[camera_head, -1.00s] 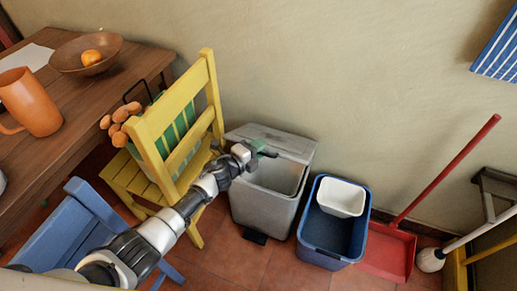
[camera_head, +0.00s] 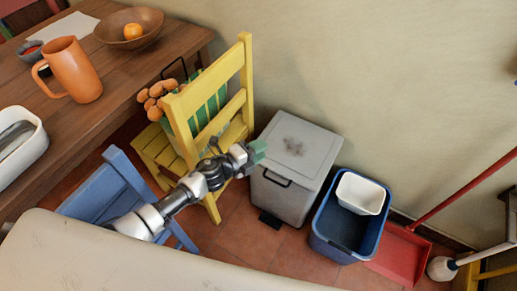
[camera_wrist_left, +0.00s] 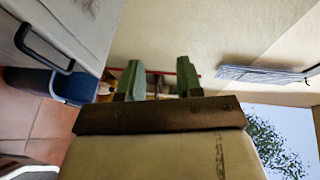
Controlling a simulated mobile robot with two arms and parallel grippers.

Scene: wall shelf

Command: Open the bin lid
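The grey bin (camera_head: 282,200) stands on the floor against the wall. Its scuffed lid (camera_head: 297,150) lies flat and shut over the top, with a dark handle (camera_head: 272,180) at the front. My left gripper (camera_head: 259,151) is at the lid's left edge in the head view; whether it touches is unclear. In the left wrist view, my left gripper (camera_wrist_left: 160,80) has its green fingers apart with nothing between them. The handle (camera_wrist_left: 42,52) shows at the upper left there, off to the side of the fingers. My right gripper is not in view.
A yellow chair (camera_head: 244,80) stands close left of the bin, beside a wooden table (camera_head: 100,113). A blue tub (camera_head: 323,242) holding a white container (camera_head: 361,194) stands right of the bin, near a red dustpan (camera_head: 403,253). A blue chair (camera_head: 100,190) is at the left.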

